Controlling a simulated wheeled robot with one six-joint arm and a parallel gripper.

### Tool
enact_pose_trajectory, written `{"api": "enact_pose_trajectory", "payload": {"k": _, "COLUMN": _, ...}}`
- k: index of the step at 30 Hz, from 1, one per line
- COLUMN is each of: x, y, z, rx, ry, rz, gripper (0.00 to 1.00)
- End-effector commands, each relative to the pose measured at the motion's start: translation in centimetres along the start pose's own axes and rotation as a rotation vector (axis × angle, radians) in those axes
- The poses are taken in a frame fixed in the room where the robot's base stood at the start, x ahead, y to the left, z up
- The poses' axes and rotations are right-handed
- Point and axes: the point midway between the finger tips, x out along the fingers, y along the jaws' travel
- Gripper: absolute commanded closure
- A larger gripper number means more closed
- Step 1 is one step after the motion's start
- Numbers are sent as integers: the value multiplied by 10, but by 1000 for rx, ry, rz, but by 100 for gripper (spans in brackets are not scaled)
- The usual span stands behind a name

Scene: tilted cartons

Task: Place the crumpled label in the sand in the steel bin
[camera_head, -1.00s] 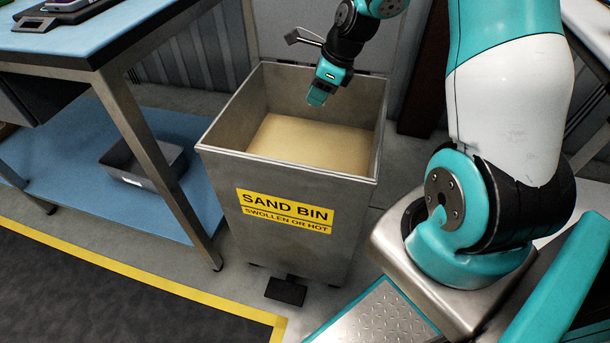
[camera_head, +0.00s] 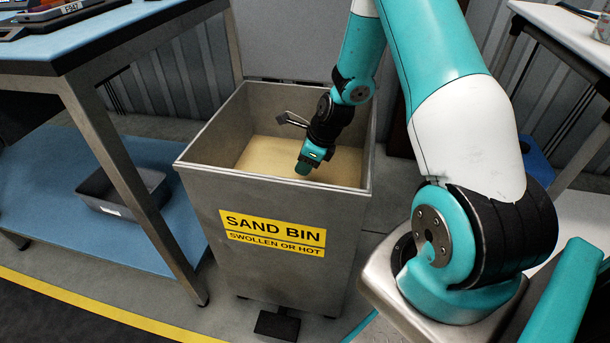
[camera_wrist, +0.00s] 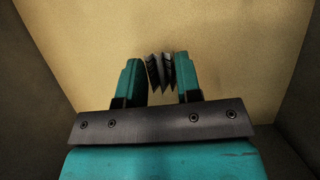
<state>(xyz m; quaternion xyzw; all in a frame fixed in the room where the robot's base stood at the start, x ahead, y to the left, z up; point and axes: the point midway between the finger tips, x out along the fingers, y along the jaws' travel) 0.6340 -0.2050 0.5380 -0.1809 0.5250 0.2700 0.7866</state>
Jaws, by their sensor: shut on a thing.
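The steel bin (camera_head: 270,267) stands open on the floor, with a yellow "SAND BIN, SWOLLEN OR HOT" sign on its front. Pale sand (camera_head: 262,158) covers its inside bottom; the sand also fills the wrist view's background (camera_wrist: 220,45). My gripper (camera_head: 303,170) is down inside the bin, below the rim and above the sand. In the wrist view, my gripper (camera_wrist: 161,80) is shut on the crumpled label (camera_wrist: 160,70), a small dark, pleated piece between the two teal fingers. The label is hidden in the head view. How far it is from the sand I cannot tell.
A blue-topped workbench (camera_head: 110,32) stands to the left, with a grey tray (camera_head: 125,190) on its lower shelf. A white table (camera_head: 570,30) is at the right. The bin's steel walls surround my gripper closely. A black pedal (camera_head: 277,325) sits at the bin's front foot.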

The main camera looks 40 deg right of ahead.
Motion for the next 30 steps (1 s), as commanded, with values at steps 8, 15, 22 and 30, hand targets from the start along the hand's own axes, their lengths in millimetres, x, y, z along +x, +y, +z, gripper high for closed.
{"api": "enact_pose_trajectory", "payload": {"k": 8, "x": 33, "y": 0, "z": -14, "rx": 0, "ry": 1, "rz": 1, "gripper": 89}}
{"api": "enact_pose_trajectory", "payload": {"k": 15, "x": 33, "y": 0, "z": -14, "rx": 0, "ry": 1, "rz": 2, "gripper": 89}}
{"api": "enact_pose_trajectory", "payload": {"k": 22, "x": 34, "y": 0, "z": -14, "rx": 0, "ry": 1, "rz": 1, "gripper": 43}}
{"api": "enact_pose_trajectory", "payload": {"k": 30, "x": 30, "y": 0, "z": -13, "rx": 0, "ry": 0, "rz": 1, "gripper": 43}}
